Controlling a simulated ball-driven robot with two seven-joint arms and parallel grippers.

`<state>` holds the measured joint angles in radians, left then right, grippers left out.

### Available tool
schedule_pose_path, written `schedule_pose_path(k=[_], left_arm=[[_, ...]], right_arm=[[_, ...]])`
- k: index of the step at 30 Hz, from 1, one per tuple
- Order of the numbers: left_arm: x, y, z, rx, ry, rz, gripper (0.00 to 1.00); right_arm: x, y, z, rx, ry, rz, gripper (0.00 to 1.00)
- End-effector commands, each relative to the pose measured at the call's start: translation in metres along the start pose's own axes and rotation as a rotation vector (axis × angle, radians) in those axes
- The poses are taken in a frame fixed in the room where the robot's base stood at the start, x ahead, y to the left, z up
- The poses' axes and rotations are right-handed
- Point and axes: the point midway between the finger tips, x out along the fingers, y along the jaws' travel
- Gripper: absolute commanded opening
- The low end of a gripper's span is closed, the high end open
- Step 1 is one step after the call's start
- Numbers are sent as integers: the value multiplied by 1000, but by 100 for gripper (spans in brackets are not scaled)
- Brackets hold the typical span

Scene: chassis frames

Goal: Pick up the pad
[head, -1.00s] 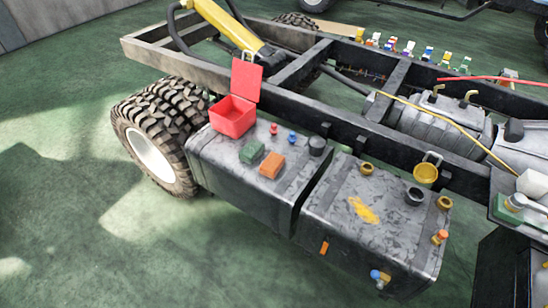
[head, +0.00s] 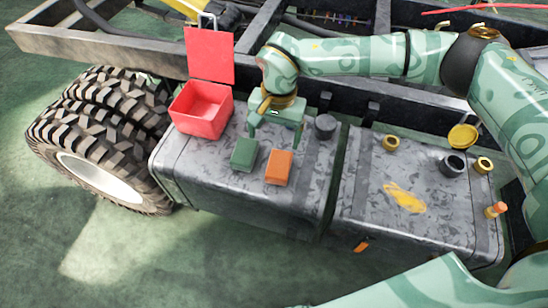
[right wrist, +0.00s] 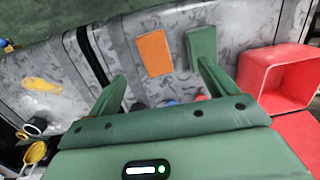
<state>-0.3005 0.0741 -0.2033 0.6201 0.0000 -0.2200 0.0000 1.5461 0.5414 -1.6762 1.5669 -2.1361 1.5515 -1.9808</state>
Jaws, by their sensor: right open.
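Two flat block-like pads lie on the grey tank's top: a green one (head: 244,153) and an orange one (head: 279,167) to its right. In the right wrist view the orange pad (right wrist: 154,53) shows between the finger lines and the green pad (right wrist: 202,45) shows beyond the right-hand finger. My right gripper (head: 274,128) is open and empty, fingers pointing down, just behind the two pads. It also shows in the right wrist view (right wrist: 163,72). I see no contact with either pad. My left gripper is not in view.
An open red box (head: 202,108) stands left of the pads with its lid up. A dark cap (head: 325,127) is to their right. A second tank (head: 370,195) carries several brass fittings and a yellow cup (head: 462,137). The chassis rail runs behind.

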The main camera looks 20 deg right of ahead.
Motion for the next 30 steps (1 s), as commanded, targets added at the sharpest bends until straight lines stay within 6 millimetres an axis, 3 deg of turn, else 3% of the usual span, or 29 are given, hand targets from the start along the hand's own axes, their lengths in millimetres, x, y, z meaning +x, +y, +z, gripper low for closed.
schedule_pose_path(k=[2, 5, 12, 15, 23, 30], left_arm=[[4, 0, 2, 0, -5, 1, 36], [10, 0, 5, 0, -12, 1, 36], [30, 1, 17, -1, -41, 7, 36], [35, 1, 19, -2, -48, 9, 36], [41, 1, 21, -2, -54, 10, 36], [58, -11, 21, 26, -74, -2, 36]], right_arm=[[-2, 9, -11, -51, 57, 39, 85], [12, 14, -16, -72, 77, 58, 85], [74, 16, -21, -70, 73, 57, 85], [91, 16, -22, -69, 74, 56, 85], [108, 17, -24, -68, 77, 52, 85], [149, 18, -25, -67, 72, 55, 85]])
